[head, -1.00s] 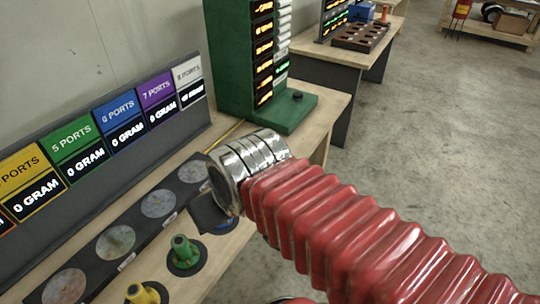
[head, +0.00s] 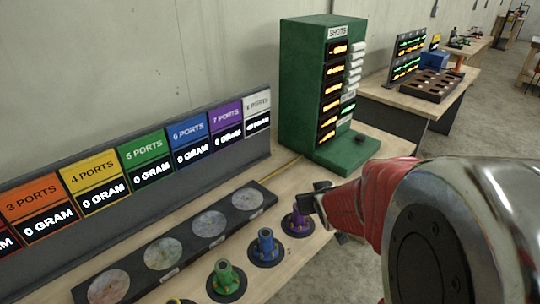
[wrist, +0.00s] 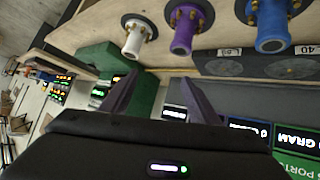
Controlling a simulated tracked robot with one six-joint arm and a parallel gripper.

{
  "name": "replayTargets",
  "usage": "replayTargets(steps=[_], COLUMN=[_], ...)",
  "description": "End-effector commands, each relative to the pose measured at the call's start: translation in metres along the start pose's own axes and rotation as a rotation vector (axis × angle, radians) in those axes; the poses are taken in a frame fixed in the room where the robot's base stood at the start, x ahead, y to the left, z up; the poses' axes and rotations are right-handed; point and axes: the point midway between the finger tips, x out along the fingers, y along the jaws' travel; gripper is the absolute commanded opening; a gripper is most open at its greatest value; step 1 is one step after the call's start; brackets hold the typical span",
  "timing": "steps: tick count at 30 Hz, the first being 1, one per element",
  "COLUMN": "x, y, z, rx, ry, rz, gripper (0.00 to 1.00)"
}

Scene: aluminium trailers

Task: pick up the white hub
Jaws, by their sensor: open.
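The white hub (wrist: 134,40) shows in the wrist view, on a dark round pad at the near edge of the bench, upper left of my fingers. In the head view I cannot see it; my arm covers the area to the right of the purple hub. The purple hub (wrist: 185,30) is next to it in the wrist view, and also shows in the head view (head: 298,221). My gripper (wrist: 160,92) is open and empty, its two dark fingers apart from the hubs. In the head view my gripper (head: 318,196) appears at the purple hub, partly in front of it.
The blue hub (head: 266,244) and green hub (head: 225,279) stand on pads in the same row. Behind them lies a dark strip with round plates (head: 163,253), then the port sign panel (head: 145,165). A green cabinet (head: 305,95) stands at the back right.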

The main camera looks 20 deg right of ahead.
Motion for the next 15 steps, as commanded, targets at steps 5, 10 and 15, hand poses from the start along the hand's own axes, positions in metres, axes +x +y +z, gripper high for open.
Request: replayTargets(steps=[5,10,15], x=[0.036,0.062,0.082], y=[0.027,0.048,0.066], z=[0.015,0.031,0.051], rx=[0.024,0.051,0.091], ry=[0.059,0.127,0.198], rz=[0.006,-0.005,-0.024], gripper=[0.55,0.55,0.55])
